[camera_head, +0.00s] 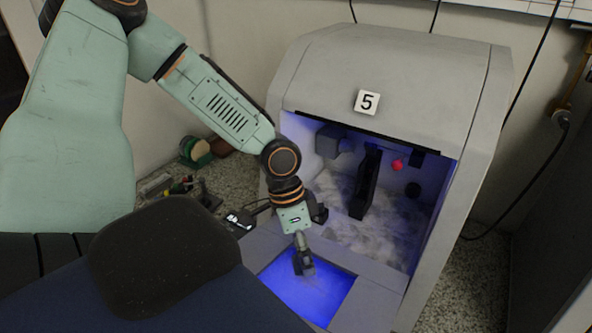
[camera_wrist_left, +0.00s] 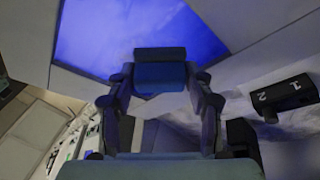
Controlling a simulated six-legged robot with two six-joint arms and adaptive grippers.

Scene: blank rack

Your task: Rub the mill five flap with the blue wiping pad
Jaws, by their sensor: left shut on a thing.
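The mill marked 5 (camera_head: 388,85) is a grey cabinet with an open, blue-lit front. Its lowered front flap (camera_head: 282,252) has a grey frame around a glowing blue pane (camera_head: 315,298); the pane also shows at the top of the left wrist view (camera_wrist_left: 130,25). My left gripper (camera_head: 303,262) points down over the pane's upper edge. It is shut on the blue wiping pad (camera_wrist_left: 160,74), a dark-backed block between both fingers. The pad overlaps the pane in view; I cannot tell whether it touches. My right gripper is not in view.
Inside the mill stands a dark upright part (camera_head: 366,183) and a red ball-shaped knob (camera_head: 397,165). A dark block marked 1 and 2 (camera_wrist_left: 283,95) shows in the wrist view. Tools and small items (camera_head: 180,184) lie on the speckled surface left of the mill.

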